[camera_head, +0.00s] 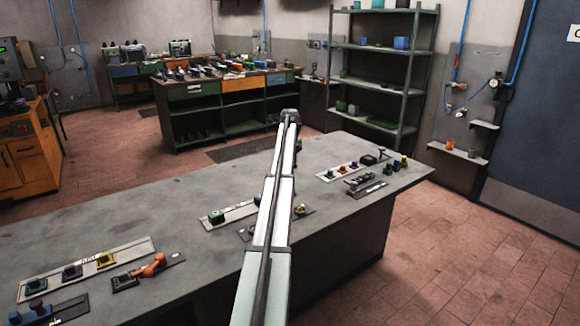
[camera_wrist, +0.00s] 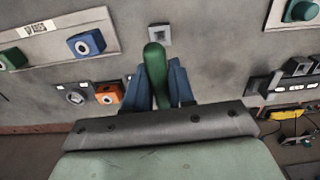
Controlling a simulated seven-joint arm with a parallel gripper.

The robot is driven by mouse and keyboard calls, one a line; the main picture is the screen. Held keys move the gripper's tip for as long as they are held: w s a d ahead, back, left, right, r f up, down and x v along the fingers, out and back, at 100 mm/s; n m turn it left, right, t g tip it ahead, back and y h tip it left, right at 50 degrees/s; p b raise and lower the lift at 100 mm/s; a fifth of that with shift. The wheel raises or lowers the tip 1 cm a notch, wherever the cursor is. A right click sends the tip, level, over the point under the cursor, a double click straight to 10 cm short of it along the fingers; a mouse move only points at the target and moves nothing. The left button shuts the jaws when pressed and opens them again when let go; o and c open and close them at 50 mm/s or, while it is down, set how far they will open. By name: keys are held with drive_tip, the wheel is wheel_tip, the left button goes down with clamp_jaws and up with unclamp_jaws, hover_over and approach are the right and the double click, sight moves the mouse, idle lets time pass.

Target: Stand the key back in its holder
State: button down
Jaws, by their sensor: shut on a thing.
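In the wrist view, my gripper (camera_wrist: 155,92) has blue fingers shut on a green rounded rod (camera_wrist: 154,65), which I take to be the key. Its rounded end points up the picture, towards a small pale square with a dark centre (camera_wrist: 159,34) on the grey bench top. The square may be the holder; I cannot tell for sure. The rod's end appears just short of it, and the height between them cannot be told. The rod's lower part is hidden by the fingers and wrist.
A plate marked SPARES (camera_wrist: 36,29) carries green and blue blocks (camera_wrist: 86,43). An orange block (camera_wrist: 108,93) and a round dial (camera_wrist: 76,96) lie left of the gripper. A green knob (camera_wrist: 303,10) and dark fixtures (camera_wrist: 298,68) are at right. The bench (camera_head: 130,215) has bare patches.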

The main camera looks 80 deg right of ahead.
drive_tip(key=shift+f+m, duration=0.1)
drive_tip(key=shift+m, duration=0.2)
drive_tip(key=shift+f, duration=2.3)
drive_tip(key=shift+f, duration=0.75)
drive_tip(key=c, duration=0.9)
unclamp_jaws()
wheel_tip(320, 180, up, 14)
drive_tip(key=shift+f, duration=0.1)
